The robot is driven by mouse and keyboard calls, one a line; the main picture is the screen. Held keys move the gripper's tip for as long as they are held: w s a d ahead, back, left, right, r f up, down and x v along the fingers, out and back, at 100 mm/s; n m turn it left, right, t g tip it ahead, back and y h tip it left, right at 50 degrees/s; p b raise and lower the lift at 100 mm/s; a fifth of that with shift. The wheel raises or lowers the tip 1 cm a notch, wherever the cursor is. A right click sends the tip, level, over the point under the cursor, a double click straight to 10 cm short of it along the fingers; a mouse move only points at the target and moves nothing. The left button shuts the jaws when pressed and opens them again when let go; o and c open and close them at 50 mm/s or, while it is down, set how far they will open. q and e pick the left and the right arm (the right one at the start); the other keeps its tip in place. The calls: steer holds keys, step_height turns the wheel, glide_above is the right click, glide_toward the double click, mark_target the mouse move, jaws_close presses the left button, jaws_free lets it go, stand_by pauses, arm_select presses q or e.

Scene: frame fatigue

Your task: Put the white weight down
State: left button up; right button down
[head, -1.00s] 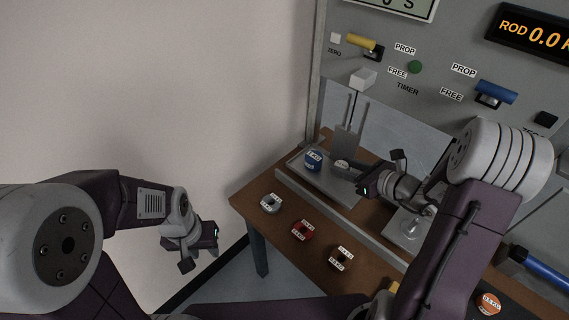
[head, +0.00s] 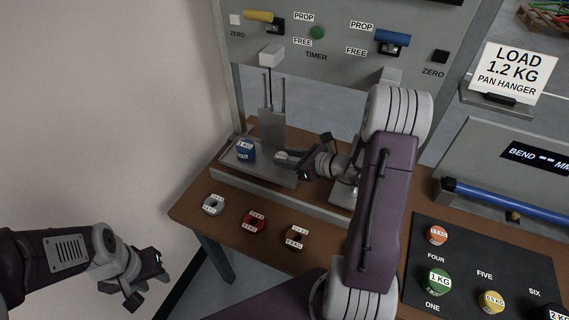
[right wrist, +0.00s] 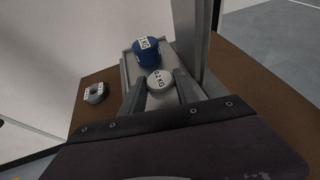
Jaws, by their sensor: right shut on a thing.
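The white 0.2 kg weight (right wrist: 160,79) is a small round disc between the two fingers of my right gripper (right wrist: 161,93), which is shut on it. It is at the metal pan (right wrist: 128,70); I cannot tell whether it touches the pan. In the head view the white weight (head: 282,156) is partly hidden by my right gripper (head: 290,160). My left gripper (head: 147,284) is off the table at lower left, apart from all weights.
Grey (head: 213,205), red (head: 254,222) and dark brown (head: 296,237) weights lie along the table's front. A black mat (head: 460,262) with several coloured weights is at right. A grey panel with levers (head: 330,30) rises behind. A blue bar (head: 510,201) crosses at right.

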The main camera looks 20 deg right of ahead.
step_height(320, 180, down, 2)
steer(key=shift+w+f, duration=0.1)
steer(key=shift+f, duration=0.2)
steer(key=shift+f+b, duration=0.15)
steer(key=shift+b, duration=0.2)
steer(key=c, duration=0.9)
jaws_free()
